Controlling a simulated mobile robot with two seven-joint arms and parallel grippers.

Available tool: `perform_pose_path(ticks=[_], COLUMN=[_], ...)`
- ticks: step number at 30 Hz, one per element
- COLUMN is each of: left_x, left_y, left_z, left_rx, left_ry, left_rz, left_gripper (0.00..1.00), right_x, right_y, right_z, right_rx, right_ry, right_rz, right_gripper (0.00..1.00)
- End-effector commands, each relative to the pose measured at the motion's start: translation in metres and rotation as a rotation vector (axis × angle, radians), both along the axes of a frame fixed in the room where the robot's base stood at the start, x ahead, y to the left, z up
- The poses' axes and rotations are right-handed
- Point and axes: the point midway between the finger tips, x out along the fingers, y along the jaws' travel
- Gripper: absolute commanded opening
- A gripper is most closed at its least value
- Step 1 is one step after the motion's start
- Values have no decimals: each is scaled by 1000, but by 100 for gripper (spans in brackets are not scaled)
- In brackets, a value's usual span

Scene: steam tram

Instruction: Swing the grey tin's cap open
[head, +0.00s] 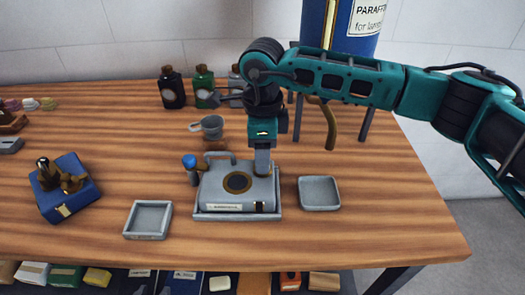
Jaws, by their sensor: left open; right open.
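A flat grey tin (228,198) sits in a shallow grey tray (208,216) near the table's front edge. It has a pale label on its front and a handle at its back. A dark round piece with a brass-coloured rim (237,182) is on its top; I cannot tell whether this is the cap or an opening. A blue knob (189,161) on a small brown fitting stands at the tin's back left corner. My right gripper (263,168) points down at the tin's back right, hiding part of it; I cannot tell whether it touches. My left gripper is not in view.
Empty grey dishes stand left (148,219) and right (320,193) of the tin. A blue box (64,188) with brass parts is at the left. A grey cup (212,126), bottles (172,88) and a blue paraffin tank (338,25) stand behind. The right front is clear.

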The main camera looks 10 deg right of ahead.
Motion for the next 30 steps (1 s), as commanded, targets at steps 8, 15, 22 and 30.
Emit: perform_pose_path(ticks=[8, 15, 22, 30], left_x=[0, 0, 0, -2], left_y=[0, 0, 0, 0], left_z=[0, 0, 0, -1], left_rx=[0, 0, 0, 0], left_ry=[0, 0, 1, 5], left_rz=[0, 0, 0, 0], left_gripper=[43, 43, 43, 43], right_x=[0, 0, 0, 0], right_y=[0, 0, 0, 0], right_z=[-5, -4, -4, -4], right_rx=[1, 1, 1, 1], right_ry=[1, 1, 1, 0], right_rz=[0, 0, 0, -1], right_gripper=[47, 31, 8, 0])
